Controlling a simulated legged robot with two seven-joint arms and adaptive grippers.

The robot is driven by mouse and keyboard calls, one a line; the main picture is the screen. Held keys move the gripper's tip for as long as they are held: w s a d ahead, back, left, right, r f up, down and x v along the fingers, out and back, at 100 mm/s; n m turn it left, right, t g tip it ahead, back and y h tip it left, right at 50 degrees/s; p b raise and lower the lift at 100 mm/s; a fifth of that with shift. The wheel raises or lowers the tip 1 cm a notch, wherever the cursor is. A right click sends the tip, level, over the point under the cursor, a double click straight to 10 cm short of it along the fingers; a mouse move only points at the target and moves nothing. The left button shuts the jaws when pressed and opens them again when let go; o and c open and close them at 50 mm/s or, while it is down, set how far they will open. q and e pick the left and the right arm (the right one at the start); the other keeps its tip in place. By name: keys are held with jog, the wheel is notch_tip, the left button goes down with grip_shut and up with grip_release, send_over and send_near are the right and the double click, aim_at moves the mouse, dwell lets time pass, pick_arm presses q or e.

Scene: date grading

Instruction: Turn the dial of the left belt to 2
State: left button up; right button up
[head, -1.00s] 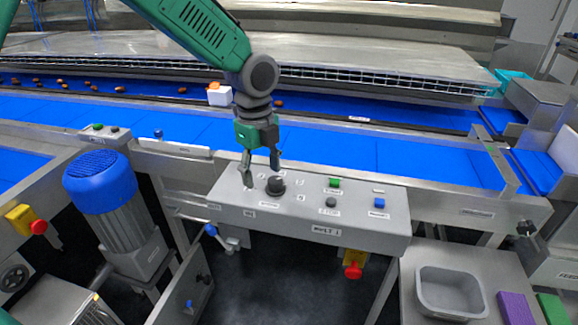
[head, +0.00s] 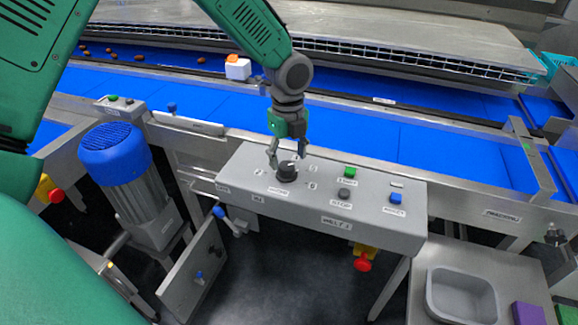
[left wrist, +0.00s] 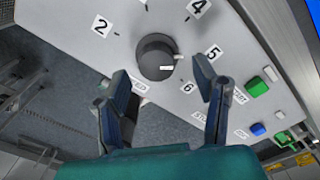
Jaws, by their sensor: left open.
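The dial (head: 287,171) is a black round knob on the sloped grey control panel (head: 235,200), with printed numbers around it. In the left wrist view the dial (left wrist: 155,57) has a white mark at its lower right, roughly toward the 5 and 6 side. The 2 label (left wrist: 101,25) lies to its upper left; 4 also reads clearly. My left gripper (head: 288,158) is open just above the dial. In the left wrist view its fingertips (left wrist: 163,82) stand apart, one toward each side of the dial. Contact cannot be told. My right gripper is out of view.
A red emergency knob (head: 363,262) is below the panel. A blue motor (head: 113,150) stands at left, and a grey bin (head: 430,290) at lower right. The blue belt (head: 370,140) runs behind.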

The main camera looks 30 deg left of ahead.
aim_at(287, 166)
pick_arm(q)
jog(key=f, duration=0.2)
jog(key=shift+s+f, duration=0.25)
jog(key=shift+f, duration=0.1)
jog(key=shift+w+f, duration=0.1)
jog(key=shift+f, duration=0.2)
jog(key=c, duration=1.1)
jog(key=shift+c, duration=0.2)
jog(key=shift+r, duration=0.1)
